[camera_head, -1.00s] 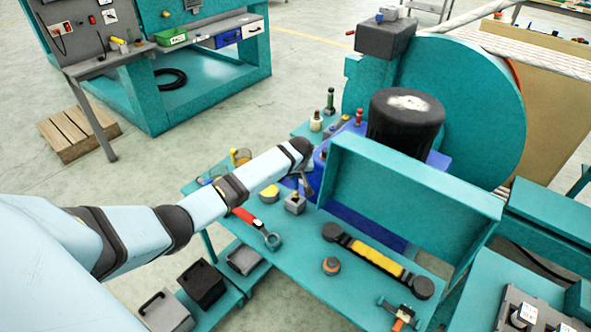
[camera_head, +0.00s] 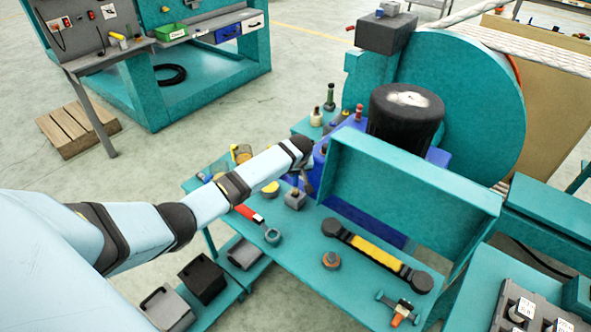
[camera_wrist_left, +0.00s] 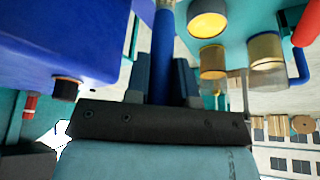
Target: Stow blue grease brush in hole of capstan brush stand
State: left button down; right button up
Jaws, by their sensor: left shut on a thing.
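My left gripper (camera_wrist_left: 162,85) is shut on the blue handle of the grease brush (camera_wrist_left: 163,50). The handle runs up between the two fingers to a metal ferrule at the top edge of the left wrist view, where the bristles are cut off. In the head view my left gripper (camera_head: 307,182) hangs over the teal bench, close to a small grey block (camera_head: 295,201). This block may be the brush stand; its hole is not clear, and my wrist hides most of the brush there. I cannot tell whether brush and block touch. My right gripper is not in view.
A tall teal panel (camera_head: 410,190) and black motor (camera_head: 405,118) stand beside my gripper.

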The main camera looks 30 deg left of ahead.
aim_at(296, 179)
pick_arm(q)
jog(key=shift+f, duration=0.35)
dwell(0.6)
jog(key=shift+p, duration=0.45)
jog(key=shift+f, duration=0.3)
dwell(0.4)
jog(key=shift+p, duration=0.35)
jog(key=shift+f, duration=0.3)
dwell(0.6)
jog(key=shift+p, duration=0.3)
dwell(0.4)
jog(key=shift+f, duration=1.75)
dwell(2.0)
